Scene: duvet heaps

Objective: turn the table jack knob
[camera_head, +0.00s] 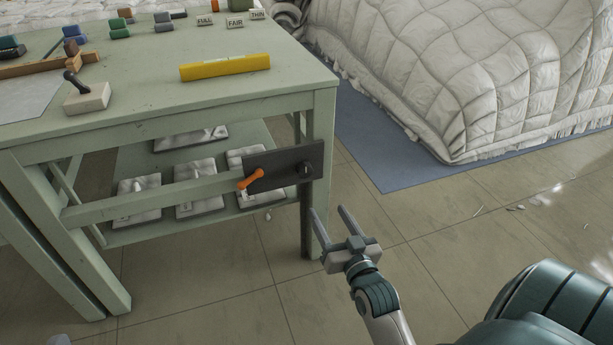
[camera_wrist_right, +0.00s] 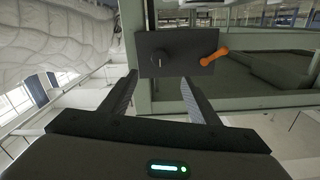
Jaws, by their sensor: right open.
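A dark plate (camera_head: 285,168) is fixed to the side of the green table near its right front leg. It carries a black round knob (camera_head: 306,169) at its right end and an orange lever (camera_head: 250,179) at its left. In the right wrist view the black knob (camera_wrist_right: 158,60) and the orange lever (camera_wrist_right: 214,56) show ahead on the dark plate (camera_wrist_right: 180,42), mirrored in side. My right gripper (camera_head: 328,222) is open and empty, below and in front of the plate, apart from it. Its two fingers (camera_wrist_right: 158,98) frame the area below the knob. My left gripper is out of view.
The green table (camera_head: 150,90) bears a yellow bar (camera_head: 225,67), a pale block with a dark handle (camera_head: 87,98), small coloured blocks and label cards. Trays (camera_head: 197,187) lie on its lower shelf. A white quilted duvet heap (camera_head: 470,80) rests on a blue mat (camera_head: 385,155). Floor around my gripper is clear.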

